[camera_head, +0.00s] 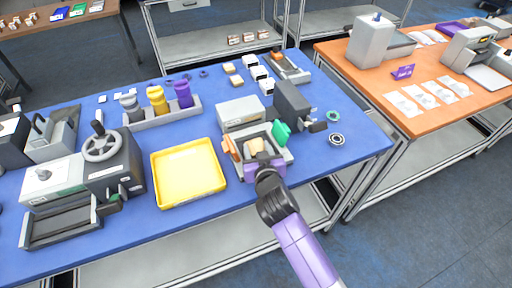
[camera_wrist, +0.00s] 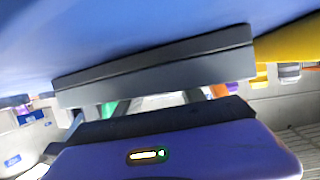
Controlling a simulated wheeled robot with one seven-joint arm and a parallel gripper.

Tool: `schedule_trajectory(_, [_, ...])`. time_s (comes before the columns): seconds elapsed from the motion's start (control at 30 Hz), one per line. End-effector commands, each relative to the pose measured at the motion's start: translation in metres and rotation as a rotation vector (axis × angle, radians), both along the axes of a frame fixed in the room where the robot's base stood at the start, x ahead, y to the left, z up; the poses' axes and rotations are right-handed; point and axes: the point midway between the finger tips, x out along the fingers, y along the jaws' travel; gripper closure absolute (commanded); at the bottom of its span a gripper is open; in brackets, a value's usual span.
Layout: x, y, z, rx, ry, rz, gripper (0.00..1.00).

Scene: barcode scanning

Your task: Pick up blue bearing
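Two loose rings lie on the right of the blue table: a teal-blue ring bearing (camera_head: 333,116) and, in front of it, a grey metal ring bearing (camera_head: 336,138). No bearing shows in the wrist view.
A yellow tray (camera_head: 187,174) sits left of my gripper. A dark grey box device (camera_head: 292,104) stands between my gripper and the teal-blue ring. A press with a handwheel (camera_head: 102,148) stands further left. An orange table (camera_head: 392,92) adjoins on the right.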

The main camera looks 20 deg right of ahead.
Motion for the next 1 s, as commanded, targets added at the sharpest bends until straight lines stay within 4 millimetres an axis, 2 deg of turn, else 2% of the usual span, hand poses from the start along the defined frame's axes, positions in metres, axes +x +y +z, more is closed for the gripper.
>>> schedule_trajectory(0.03, [0.0,0.0,0.0,0.0,0.0,0.0,0.66])
schedule_trajectory(0.2, [0.0,0.0,0.0,0.0,0.0,0.0,0.99])
schedule_trajectory(0.47, [0.0,0.0,0.002,0.0,-0.001,0.0,1.0])
schedule_trajectory(0.67, [0.001,0.0,0.014,0.002,-0.004,-0.001,1.0])
schedule_trajectory(0.83, [0.001,0.0,0.045,0.002,-0.009,0.0,1.0])
schedule_trajectory(1.0, [0.001,0.001,0.094,0.001,-0.01,0.001,1.0])
